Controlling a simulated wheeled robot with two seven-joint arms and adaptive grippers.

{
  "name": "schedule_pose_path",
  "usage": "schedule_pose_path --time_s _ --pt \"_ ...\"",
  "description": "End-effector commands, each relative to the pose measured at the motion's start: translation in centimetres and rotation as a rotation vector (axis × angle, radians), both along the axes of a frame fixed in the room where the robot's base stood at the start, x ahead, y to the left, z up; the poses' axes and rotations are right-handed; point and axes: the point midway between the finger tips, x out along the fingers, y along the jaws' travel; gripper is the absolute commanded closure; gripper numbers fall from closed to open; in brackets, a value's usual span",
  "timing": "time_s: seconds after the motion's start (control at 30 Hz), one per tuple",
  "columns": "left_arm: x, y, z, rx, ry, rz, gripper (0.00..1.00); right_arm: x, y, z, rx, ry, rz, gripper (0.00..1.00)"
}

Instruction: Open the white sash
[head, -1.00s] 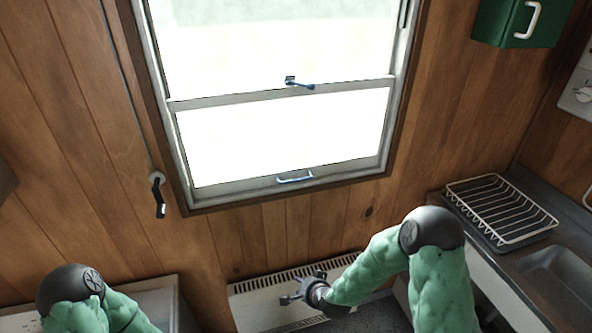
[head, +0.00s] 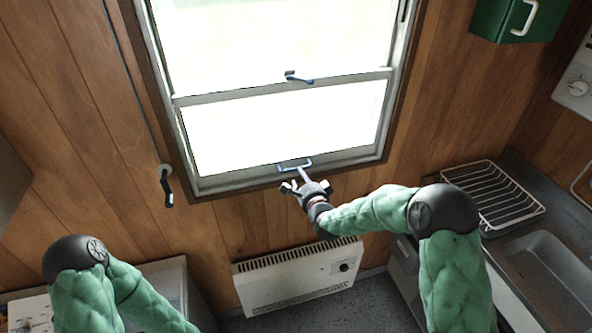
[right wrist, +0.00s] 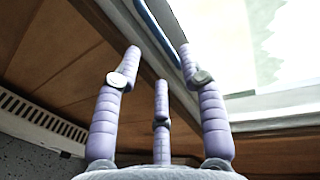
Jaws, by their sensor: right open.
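The white sash (head: 230,181) is the lower part of the window in the head view, with a blue pull handle (head: 295,165) on its bottom rail. A blue catch (head: 299,78) sits on the meeting rail above. My right gripper (head: 296,180) is open just below the pull handle, its fingertips close to it; contact cannot be told. In the right wrist view its spread fingers (right wrist: 158,68) point up at the sash's bottom rail, and the blue handle (right wrist: 155,22) shows between the fingertips. My left arm is at the lower left; its gripper is out of view.
A white heater (head: 290,281) is on the wall below the window. A dish rack (head: 493,196) and sink (head: 550,270) are at the right, a green cabinet (head: 515,18) at the upper right. A crank handle (head: 167,188) hangs left of the window.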

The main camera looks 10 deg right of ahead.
Motion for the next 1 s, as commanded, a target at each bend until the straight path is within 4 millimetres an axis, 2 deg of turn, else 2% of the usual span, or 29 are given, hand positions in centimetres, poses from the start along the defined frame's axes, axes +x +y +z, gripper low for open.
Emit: schedule_pose_path --time_s 0.2,0.4,0.6,0.9,0.93,1.0 --pt "0.0 0.0 -0.1 0.0 0.0 0.0 0.6 3.4 0.3 -0.8 0.0 0.0 0.0 0.59" --pt "0.0 0.0 -0.1 0.0 0.0 0.0 0.6 5.7 0.5 -1.2 0.0 0.0 0.0 0.59" --pt "0.0 0.0 -0.2 0.0 0.0 0.0 0.6 6.8 0.6 -1.4 0.0 0.001 0.001 0.59" --pt "0.0 0.0 -0.2 0.0 0.0 0.0 0.6 6.9 0.6 -1.4 -0.001 0.0 0.0 0.59" --pt "0.0 0.0 -0.2 0.0 0.0 0.0 0.6 6.9 0.6 -1.4 -0.001 0.0 0.0 0.64" --pt "0.0 0.0 -0.2 0.0 0.0 0.0 0.6 6.9 0.6 -1.4 -0.001 0.0 0.0 0.84"
